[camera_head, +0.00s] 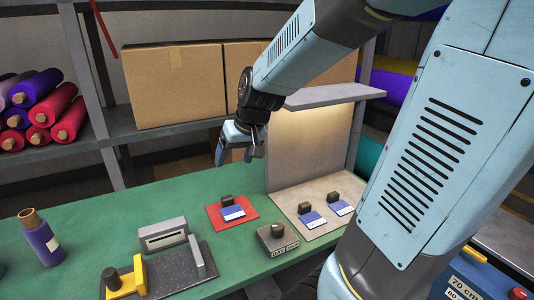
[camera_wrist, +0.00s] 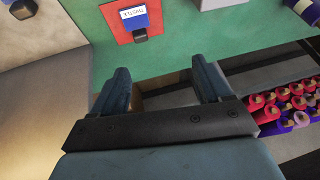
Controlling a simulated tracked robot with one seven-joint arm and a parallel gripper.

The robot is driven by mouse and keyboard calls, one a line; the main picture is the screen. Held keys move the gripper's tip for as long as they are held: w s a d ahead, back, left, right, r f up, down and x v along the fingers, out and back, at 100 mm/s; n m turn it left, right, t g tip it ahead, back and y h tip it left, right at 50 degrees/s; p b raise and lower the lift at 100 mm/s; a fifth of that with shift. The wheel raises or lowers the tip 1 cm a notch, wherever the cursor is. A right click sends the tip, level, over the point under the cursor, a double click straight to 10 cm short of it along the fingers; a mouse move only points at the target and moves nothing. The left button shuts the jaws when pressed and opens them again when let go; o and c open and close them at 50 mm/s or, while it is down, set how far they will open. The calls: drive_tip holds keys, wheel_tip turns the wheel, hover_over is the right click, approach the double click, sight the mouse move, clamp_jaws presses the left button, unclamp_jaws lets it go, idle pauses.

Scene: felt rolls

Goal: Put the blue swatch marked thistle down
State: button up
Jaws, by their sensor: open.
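A blue swatch (camera_head: 233,213) with a white label and a dark block grip lies on a red mat (camera_head: 248,224) on the green table. It also shows in the wrist view (camera_wrist: 133,18), where its label lettering is too small to read surely. Two more blue swatches with dark grips, one on the left (camera_head: 312,221) and one on the right (camera_head: 341,208), lie on the pale floor of a lit booth. My gripper (camera_head: 236,157) is open and empty, above the table behind the red mat. Its spread fingers show in the wrist view (camera_wrist: 164,80), apart from the swatch.
A grey box with a knob, lettered DAY (camera_head: 278,243), stands in front of the booth (camera_head: 308,148). A dark board with a yellow part (camera_head: 134,277), a grey slotted block (camera_head: 162,235) and a purple roll (camera_head: 41,240) stand to the left. The green table between is clear.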

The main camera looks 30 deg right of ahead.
drive_tip(key=s+r+h, duration=0.1)
drive_tip(key=s+r, duration=0.3)
drive_tip(key=s, duration=0.4)
drive_tip(key=s+d+r+h, duration=0.1)
drive_tip(key=s+r, duration=0.2)
drive_tip(key=s, duration=0.4)
drive_tip(key=shift+s+r+t, duration=0.3)
drive_tip(key=shift+s+r, duration=0.05)
drive_tip(key=shift+r, duration=0.05)
